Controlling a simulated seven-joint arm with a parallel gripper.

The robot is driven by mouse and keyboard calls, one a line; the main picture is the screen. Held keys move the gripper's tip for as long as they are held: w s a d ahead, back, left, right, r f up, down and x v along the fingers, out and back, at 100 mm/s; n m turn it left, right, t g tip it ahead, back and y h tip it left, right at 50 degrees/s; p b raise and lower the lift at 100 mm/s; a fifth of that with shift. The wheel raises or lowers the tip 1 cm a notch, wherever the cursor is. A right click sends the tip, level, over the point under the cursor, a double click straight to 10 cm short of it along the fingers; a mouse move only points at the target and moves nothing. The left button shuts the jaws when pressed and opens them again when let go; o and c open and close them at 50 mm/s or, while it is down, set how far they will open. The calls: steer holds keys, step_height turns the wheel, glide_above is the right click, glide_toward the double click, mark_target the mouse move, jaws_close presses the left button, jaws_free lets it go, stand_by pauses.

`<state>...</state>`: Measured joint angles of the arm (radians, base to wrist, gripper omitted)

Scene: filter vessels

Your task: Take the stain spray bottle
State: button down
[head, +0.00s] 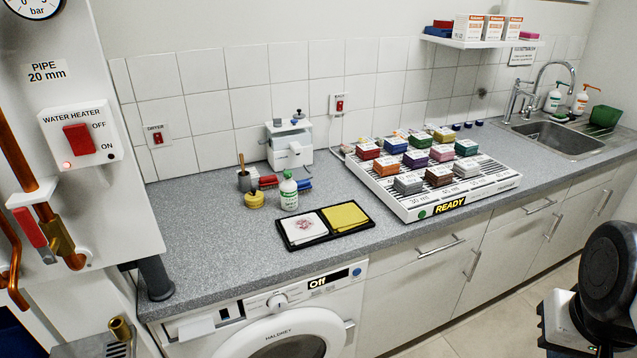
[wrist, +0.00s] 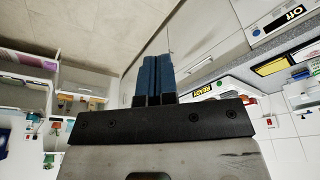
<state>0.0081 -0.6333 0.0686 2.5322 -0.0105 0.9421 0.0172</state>
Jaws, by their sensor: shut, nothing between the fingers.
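A white bottle with a green-printed label and a green-and-white top (head: 289,192) stands upright on the grey counter, just behind a black tray. I take it as the stain spray bottle; its label is too small to read. My gripper shows in the wrist view (wrist: 159,78), its two blue fingers pressed together and empty, well away from the counter.
The black tray (head: 283,240) holds a stained white cloth and a yellow cloth. A white rack (head: 403,205) of coloured blocks stands right.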

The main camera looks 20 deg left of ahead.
steer(key=c, duration=1.8)
jaws_free()
steer(key=shift+c, duration=0.2)
steer(key=o, duration=1.6)
